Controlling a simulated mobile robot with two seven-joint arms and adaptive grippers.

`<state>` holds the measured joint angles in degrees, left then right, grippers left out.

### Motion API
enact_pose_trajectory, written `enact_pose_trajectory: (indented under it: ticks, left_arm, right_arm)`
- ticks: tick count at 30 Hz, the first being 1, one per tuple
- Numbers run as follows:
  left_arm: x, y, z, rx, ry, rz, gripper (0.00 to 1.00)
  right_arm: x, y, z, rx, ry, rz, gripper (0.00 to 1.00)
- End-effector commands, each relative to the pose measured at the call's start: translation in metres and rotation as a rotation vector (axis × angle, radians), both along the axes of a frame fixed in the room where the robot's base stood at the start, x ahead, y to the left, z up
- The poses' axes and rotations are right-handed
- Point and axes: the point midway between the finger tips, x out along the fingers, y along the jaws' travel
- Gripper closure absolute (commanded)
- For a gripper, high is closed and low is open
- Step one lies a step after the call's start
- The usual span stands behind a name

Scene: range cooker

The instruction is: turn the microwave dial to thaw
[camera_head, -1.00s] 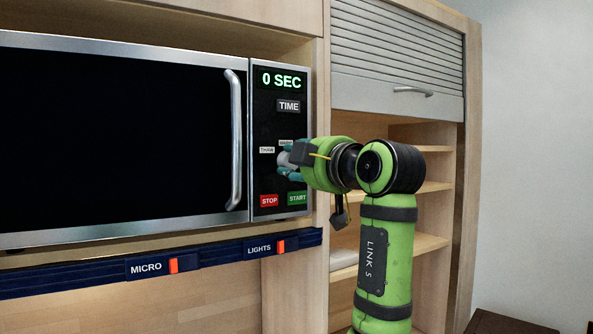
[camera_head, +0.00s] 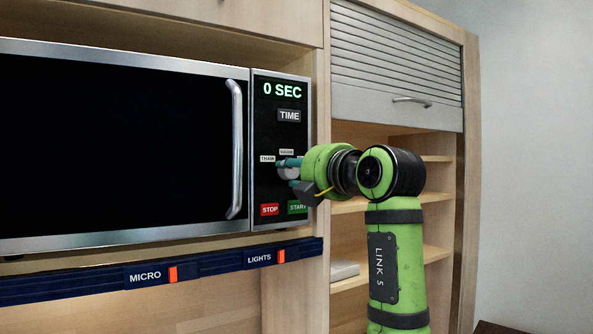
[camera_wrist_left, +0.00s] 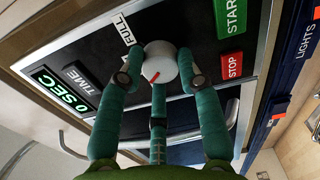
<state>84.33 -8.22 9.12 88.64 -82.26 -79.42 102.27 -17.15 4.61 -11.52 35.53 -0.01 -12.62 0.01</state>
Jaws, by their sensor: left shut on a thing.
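The microwave (camera_head: 120,230) fills the left of the head view, with its control panel (camera_head: 265,185) at its right side. My left gripper (camera_head: 291,169) is at the panel, shut on the grey-white dial (camera_head: 287,172), which is mostly covered there. The small thaw label (camera_head: 267,158) shows just left of the dial. In the left wrist view my left gripper's teal fingers surround the dial (camera_wrist_left: 160,60). Its red mark (camera_wrist_left: 154,76) points down and slightly left in that picture. The thaw label cannot be made out there. My right gripper is not in view.
The stop button (camera_head: 270,210) and start button (camera_head: 297,207) lie just below the dial. The microwave's vertical door handle (camera_head: 236,150) is left of the panel. A dark switch rail (camera_head: 215,264) runs below. Open shelves (camera_head: 435,200) stand to the right behind my arm.

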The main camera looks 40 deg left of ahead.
Motion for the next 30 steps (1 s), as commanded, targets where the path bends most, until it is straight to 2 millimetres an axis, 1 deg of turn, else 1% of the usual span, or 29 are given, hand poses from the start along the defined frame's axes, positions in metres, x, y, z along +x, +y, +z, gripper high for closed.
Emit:
enact_pose_trajectory:
  ticks: [6,15,21,30]
  left_arm:
    - [0.0005,0.0001,0.0013,-0.051,-0.184,-0.001,0.97]
    - [0.0002,-0.0001,0.0032,-0.102,-0.375,-0.003,0.97]
    - [-0.0001,-0.0003,0.0043,-0.12,-0.445,-0.005,0.97]
    - [-0.0004,-0.0005,0.0053,-0.127,-0.48,-0.006,0.97]
  right_arm:
    - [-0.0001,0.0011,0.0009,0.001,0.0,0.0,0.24]
    - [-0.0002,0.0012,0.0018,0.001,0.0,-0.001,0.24]
    - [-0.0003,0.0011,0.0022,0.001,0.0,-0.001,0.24]
    - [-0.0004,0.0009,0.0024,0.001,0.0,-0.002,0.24]
